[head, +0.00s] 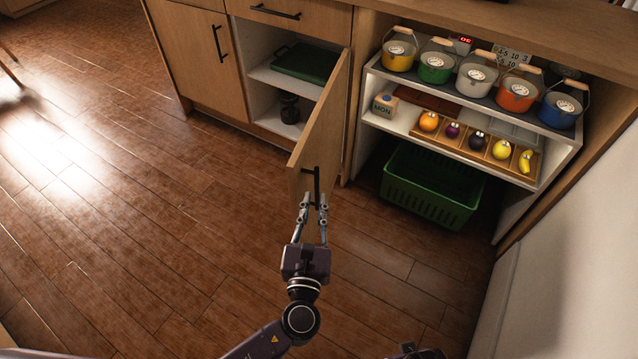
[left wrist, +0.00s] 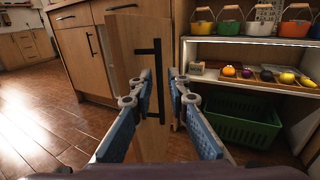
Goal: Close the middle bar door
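The middle bar door (head: 325,129) is a wooden cabinet door standing wide open, swung out into the room. It also shows in the left wrist view (left wrist: 127,50). Its black bar handle (head: 313,187) is on the face toward the right and also shows in the left wrist view (left wrist: 157,78). My left gripper (head: 313,202) is open at the door's free edge, with its fingertips near the lower part of the handle.
The open cabinet holds a green box (head: 306,63) and a dark object (head: 289,109). Right of the door, an open shelf (head: 558,158) carries several coloured buckets and a tray of fruit, above a green crate (head: 430,187).

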